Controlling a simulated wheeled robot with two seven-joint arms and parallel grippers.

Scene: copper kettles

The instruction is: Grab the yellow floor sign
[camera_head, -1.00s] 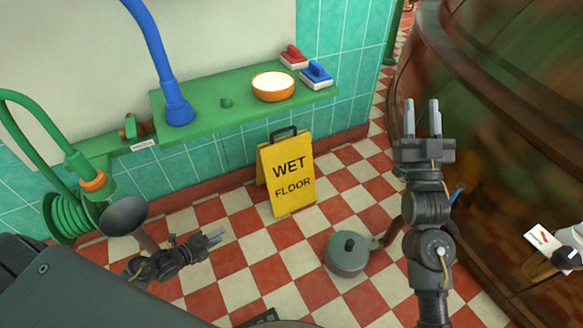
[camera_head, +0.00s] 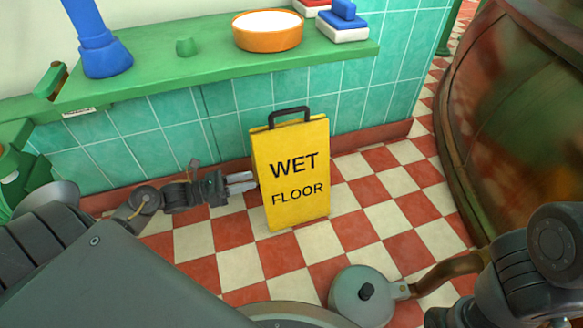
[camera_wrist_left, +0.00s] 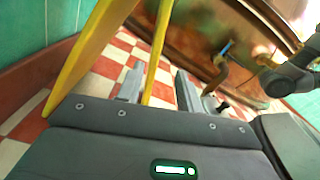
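The yellow floor sign (camera_head: 290,170), lettered WET FLOOR and topped by a dark handle (camera_head: 289,116), stands upright on the checkered floor by the tiled wall. My left gripper (camera_head: 241,182) is at the sign's left edge, at about mid-height. In the left wrist view the sign shows as two yellow panels (camera_wrist_left: 92,55). There my left gripper (camera_wrist_left: 158,90) is open, and the edge of one panel appears between its fingers, with a visible gap on the right. My right arm is at the lower right of the head view; its fingers are not visible.
A green shelf (camera_head: 205,72) above the sign carries an orange bowl (camera_head: 268,36), a blue funnel-shaped piece and brushes. A grey-green lidded vessel (camera_head: 362,298) sits on the floor at front right. A large copper kettle (camera_head: 520,130) stands at right. Floor right of the sign is clear.

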